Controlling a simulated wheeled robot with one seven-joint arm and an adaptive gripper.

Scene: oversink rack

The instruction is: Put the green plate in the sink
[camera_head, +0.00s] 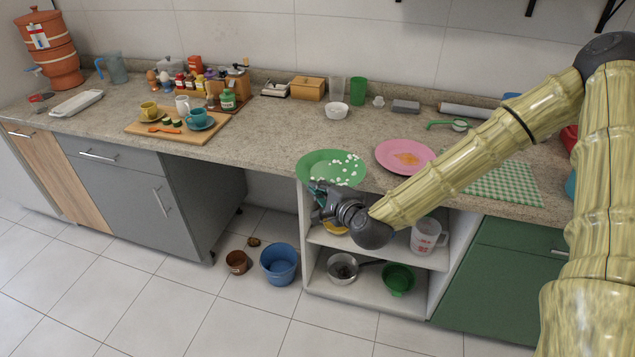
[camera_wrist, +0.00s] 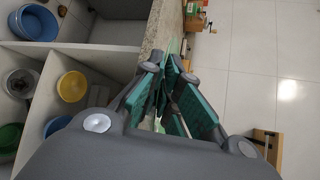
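The green plate (camera_head: 335,166) lies on the countertop at its front edge in the head view, with many small white bits on it. My gripper (camera_head: 319,188) is at the plate's front rim, just over the counter edge. In the wrist view my gripper (camera_wrist: 170,78) shows its teal finger pads close around a thin green strip, probably the plate seen edge-on. Whether the fingers press on the rim is hidden by their overlap. I cannot make out a sink in either view.
A pink plate (camera_head: 405,156) stands right of the green plate, by a green checked cloth (camera_head: 503,183). A cutting board (camera_head: 150,130) with cups is at left. Open shelves below hold a measuring jug (camera_head: 427,236) and bowls. A blue tub (camera_head: 279,264) is on the floor.

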